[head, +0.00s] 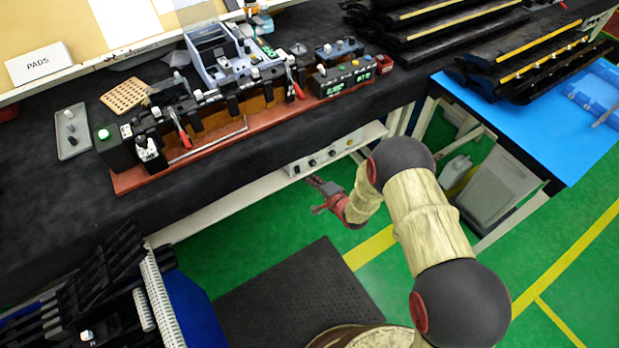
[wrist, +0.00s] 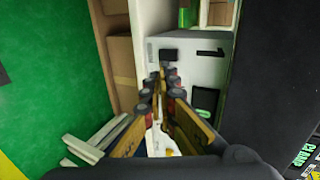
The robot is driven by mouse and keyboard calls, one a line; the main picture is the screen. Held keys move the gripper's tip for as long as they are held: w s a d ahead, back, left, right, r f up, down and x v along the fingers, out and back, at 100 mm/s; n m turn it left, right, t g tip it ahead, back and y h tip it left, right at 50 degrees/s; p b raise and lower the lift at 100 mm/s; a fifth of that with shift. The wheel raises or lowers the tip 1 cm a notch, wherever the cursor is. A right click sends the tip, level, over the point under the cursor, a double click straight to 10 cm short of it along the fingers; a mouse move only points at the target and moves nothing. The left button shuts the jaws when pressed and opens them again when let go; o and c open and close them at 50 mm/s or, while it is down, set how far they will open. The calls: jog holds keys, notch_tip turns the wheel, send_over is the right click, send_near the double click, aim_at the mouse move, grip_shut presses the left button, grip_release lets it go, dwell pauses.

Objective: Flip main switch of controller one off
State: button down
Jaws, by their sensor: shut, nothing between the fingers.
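A white controller box marked "1" (wrist: 207,72) fills the middle of the wrist view. A black switch-like part (wrist: 168,55) sits on its face, just beyond my fingertips; its on or off position is too small to tell. A small dark part with a green area (wrist: 205,98) lies to the right of the fingers. My gripper (wrist: 165,78) is shut and empty, pointing at the box; whether it touches the box I cannot tell. In the head view my gripper (head: 316,186) is below the bench edge, near a pale panel with several knobs (head: 322,158).
The black bench top (head: 60,190) overhangs the panel and carries a red-brown fixture (head: 200,155) with clamps. A blue table (head: 545,130) stands to the right, with grey containers (head: 500,185) under it. Dark racks (head: 105,290) stand at lower left. Green floor is open around the dark mat (head: 295,295).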

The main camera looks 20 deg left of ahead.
jog(key=p+v, duration=0.2)
jog(key=v, duration=0.6)
